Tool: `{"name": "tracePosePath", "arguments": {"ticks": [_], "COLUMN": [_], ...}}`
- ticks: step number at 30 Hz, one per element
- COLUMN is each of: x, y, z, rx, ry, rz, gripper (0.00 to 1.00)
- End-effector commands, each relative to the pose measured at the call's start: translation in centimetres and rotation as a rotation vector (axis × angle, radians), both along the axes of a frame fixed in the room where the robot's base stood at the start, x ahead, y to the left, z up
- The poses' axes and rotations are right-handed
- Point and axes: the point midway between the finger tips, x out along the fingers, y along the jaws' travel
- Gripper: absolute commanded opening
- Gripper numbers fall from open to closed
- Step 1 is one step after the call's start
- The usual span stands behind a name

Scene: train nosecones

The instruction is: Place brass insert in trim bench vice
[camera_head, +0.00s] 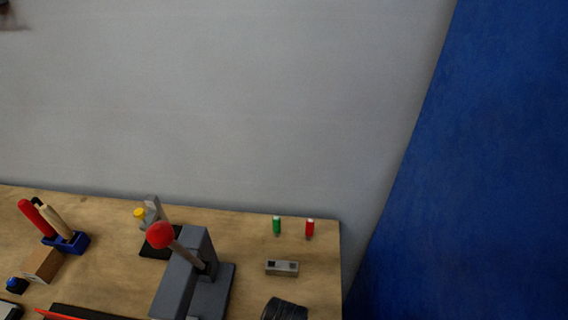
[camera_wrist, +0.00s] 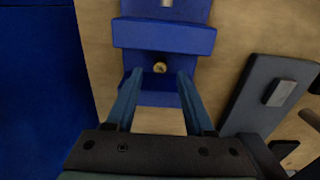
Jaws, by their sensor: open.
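In the wrist view, the blue trim bench vice (camera_wrist: 165,36) stands on the wooden bench, with part of a silver screw at the top edge. The brass insert (camera_wrist: 160,67) appears as a small round brass end with a dark centre, beside the vice's wide blue jaw. Whether it touches the jaw or sits in the vice is unclear. My gripper (camera_wrist: 159,74) is open, its two fingers apart on either side of the insert, tips over the blue vice. I see no clear contact with the insert. The head view does not clearly show the vice, insert or gripper.
In the head view, a grey press (camera_head: 185,272) with a red-knobbed lever stands on the bench (camera_head: 115,235). A blue tool holder (camera_head: 72,243) is at left. Small green (camera_head: 276,226) and red (camera_head: 309,228) items stand near the right edge. A dark grey block (camera_wrist: 250,100) lies right of the vice.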

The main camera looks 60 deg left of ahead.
Motion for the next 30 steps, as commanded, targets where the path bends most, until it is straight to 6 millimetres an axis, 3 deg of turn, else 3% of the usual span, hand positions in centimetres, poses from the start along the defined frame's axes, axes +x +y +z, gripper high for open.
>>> {"name": "tracePosePath", "arguments": {"ticks": [6, 12, 18, 30], "x": [0.1, 0.1, 0.0, 0.0], "y": [0.1, 0.1, 0.0, 0.0], "z": [4.8, 7.7, 8.6, 8.6], "rx": [0.003, 0.002, 0.000, 0.000], "ry": [-0.004, -0.003, 0.000, 0.000], "rz": [-0.001, 0.000, 0.000, 0.000], "gripper": [0.53, 0.53, 0.53, 0.53]}}
